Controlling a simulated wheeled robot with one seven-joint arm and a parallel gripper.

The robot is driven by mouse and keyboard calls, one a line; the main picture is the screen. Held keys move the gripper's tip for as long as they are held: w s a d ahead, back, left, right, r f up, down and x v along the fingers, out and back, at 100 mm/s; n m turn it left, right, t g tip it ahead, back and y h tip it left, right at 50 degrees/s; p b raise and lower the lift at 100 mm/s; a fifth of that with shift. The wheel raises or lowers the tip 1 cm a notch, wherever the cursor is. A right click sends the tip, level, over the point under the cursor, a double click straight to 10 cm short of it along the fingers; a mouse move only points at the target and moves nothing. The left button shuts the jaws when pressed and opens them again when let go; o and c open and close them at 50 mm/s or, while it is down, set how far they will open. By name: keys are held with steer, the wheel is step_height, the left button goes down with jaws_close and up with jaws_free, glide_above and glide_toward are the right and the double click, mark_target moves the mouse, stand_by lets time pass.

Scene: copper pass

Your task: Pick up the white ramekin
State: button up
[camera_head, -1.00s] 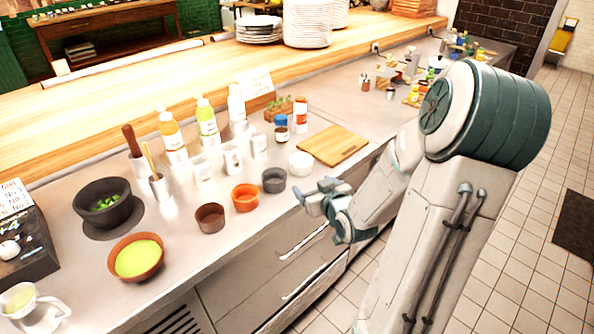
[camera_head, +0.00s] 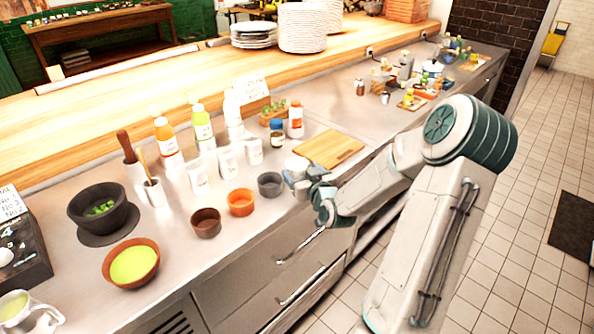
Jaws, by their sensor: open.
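The white ramekin (camera_head: 296,163) sits on the steel counter, just left of the wooden cutting board and behind my gripper. Its top shows; its lower front is hidden by the fingers. My gripper (camera_head: 300,178) is open, with its fingers pointing toward the ramekin from the counter's front edge. The fingertips look right at the ramekin's near side. I cannot tell whether they touch it or reach around it.
A grey ramekin (camera_head: 270,184) stands close left of my gripper, then an orange one (camera_head: 241,202) and a brown one (camera_head: 206,222). The cutting board (camera_head: 329,149) lies to the right. Bottles, including a dark one with a blue cap (camera_head: 277,132), stand behind.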

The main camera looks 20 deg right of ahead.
mark_target(293, 161)
steer(key=w, duration=0.3)
steer(key=w+f+p, duration=0.1)
steer(key=shift+w+d+f, duration=0.1)
steer(key=shift+w+d, duration=0.15)
steer(key=shift+w, duration=0.1)
steer(key=c, duration=0.8)
steer(key=shift+r, duration=0.2)
